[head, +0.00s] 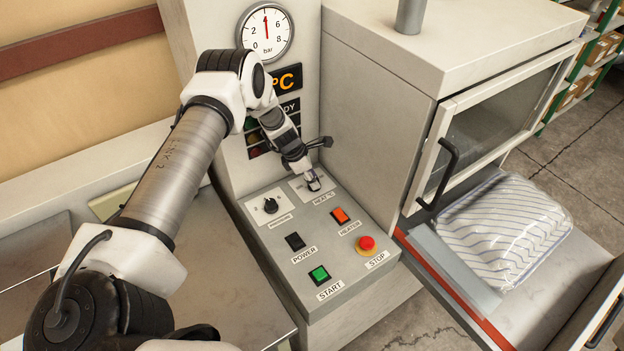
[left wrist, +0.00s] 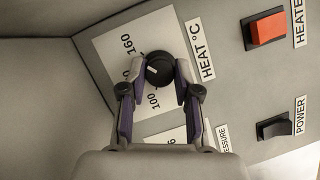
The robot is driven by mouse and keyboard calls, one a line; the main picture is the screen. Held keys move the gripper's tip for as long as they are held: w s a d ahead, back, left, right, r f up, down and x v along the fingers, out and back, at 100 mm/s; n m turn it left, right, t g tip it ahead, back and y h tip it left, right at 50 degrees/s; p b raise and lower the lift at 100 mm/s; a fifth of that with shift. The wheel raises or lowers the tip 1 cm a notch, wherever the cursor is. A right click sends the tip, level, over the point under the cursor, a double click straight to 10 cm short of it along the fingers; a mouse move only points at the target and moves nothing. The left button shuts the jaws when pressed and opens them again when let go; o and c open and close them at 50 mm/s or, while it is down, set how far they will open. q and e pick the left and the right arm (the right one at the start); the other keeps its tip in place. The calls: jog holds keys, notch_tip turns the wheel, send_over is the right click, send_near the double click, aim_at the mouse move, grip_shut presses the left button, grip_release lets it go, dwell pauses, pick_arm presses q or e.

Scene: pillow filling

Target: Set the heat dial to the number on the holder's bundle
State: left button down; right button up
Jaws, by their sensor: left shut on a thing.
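The black heat dial (left wrist: 158,68) sits on a white scale plate (left wrist: 118,50) labelled HEAT °C. My left gripper (head: 313,182) reaches down to the dial from above; its two fingers are shut around the dial in the left wrist view (left wrist: 160,82). On the plate I read 160 and 100, with numbers between them partly covered by a finger. A short white mark shows on the dial's left part; its exact number cannot be read. The holder and its bundle cannot be made out. My right gripper is out of view.
The panel (head: 258,240) also has a PRESSURE knob (head: 270,205), POWER switch (head: 295,241), orange HEATER switch (head: 340,215), green START button (head: 319,274) and red STOP button (head: 367,243). A striped pillow in clear wrap (head: 505,225) lies at right beside a chamber door handle (head: 440,175).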

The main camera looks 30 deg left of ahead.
pick_arm(q)
jog(key=shift+s+d+f, duration=0.1)
jog(key=c, duration=0.8)
grip_release()
jog(key=shift+c, duration=0.2)
jog(key=shift+w, duration=0.2)
notch_tip(320, 180, up, 10)
jog(key=shift+s+f, duration=0.1)
jog(key=shift+s, duration=0.05)
